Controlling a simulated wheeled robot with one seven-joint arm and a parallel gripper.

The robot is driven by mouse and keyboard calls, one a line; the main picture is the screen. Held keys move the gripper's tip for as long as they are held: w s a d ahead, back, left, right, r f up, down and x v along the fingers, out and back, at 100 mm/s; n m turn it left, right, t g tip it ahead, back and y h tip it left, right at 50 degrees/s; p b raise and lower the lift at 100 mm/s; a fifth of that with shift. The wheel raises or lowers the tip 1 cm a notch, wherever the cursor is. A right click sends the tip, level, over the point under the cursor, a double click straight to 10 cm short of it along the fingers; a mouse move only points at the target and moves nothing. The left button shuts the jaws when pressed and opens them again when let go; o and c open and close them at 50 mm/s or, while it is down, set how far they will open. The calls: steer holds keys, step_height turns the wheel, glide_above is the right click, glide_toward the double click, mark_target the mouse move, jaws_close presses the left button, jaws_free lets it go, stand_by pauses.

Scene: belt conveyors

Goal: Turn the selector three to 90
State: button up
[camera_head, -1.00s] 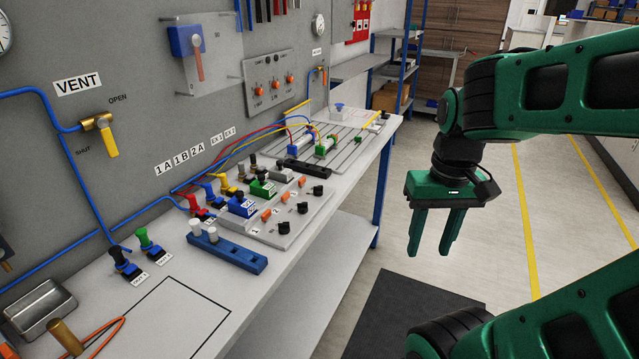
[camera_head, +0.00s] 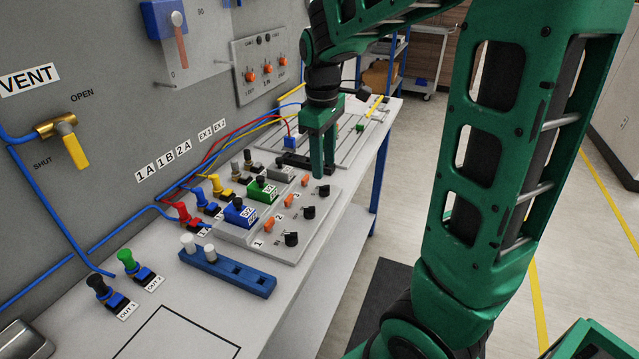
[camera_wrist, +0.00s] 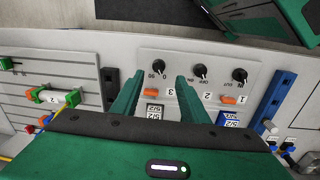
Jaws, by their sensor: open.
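Selector three is the black knob (camera_wrist: 158,66) beside the label 3 in the wrist view, at the far end of the row of three black knobs in the head view (camera_head: 323,190). It has small 0 and 90 marks near it; its exact pointer angle is too small to read surely. My gripper (camera_wrist: 159,78) is open, with its two green fingers spread to either side of this knob in the wrist view. In the head view my gripper (camera_head: 322,172) points down just above and behind the knob, and seems not to touch it.
A blue rack (camera_head: 228,271) with white pegs lies in front. Hoses run behind. The bench's right edge is close.

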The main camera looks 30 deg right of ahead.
mark_target(326, 187)
steer(key=f, duration=0.7)
steer(key=shift+d+f, duration=0.15)
steer(key=shift+d, duration=0.2)
